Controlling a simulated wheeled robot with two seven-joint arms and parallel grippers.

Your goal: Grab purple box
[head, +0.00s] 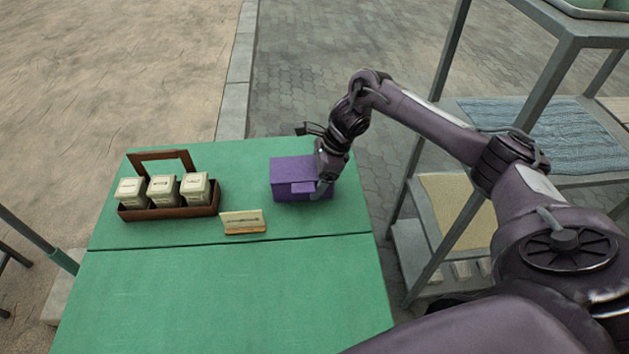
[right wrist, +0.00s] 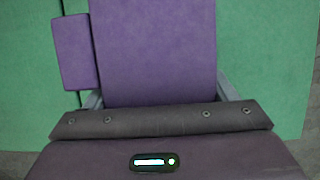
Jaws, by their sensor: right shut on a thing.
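The purple box (head: 290,173) stands on the green table (head: 220,290), toward its far right side. A small flap or tab shows on its front. My right gripper (head: 322,186) is at the right end of the box and is shut on it. In the right wrist view the purple box (right wrist: 152,50) fills the middle, between the grey fingers (right wrist: 160,100), whose tips are hidden. I cannot tell whether the box touches the table or is slightly raised. My left gripper is not in view.
A brown wooden carrier (head: 170,209) with three pale canisters stands on the table to the left. A small card on a wooden stand (head: 243,222) is left of the box. A metal shelf rack (head: 455,215) stands right of the table. The near table half is clear.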

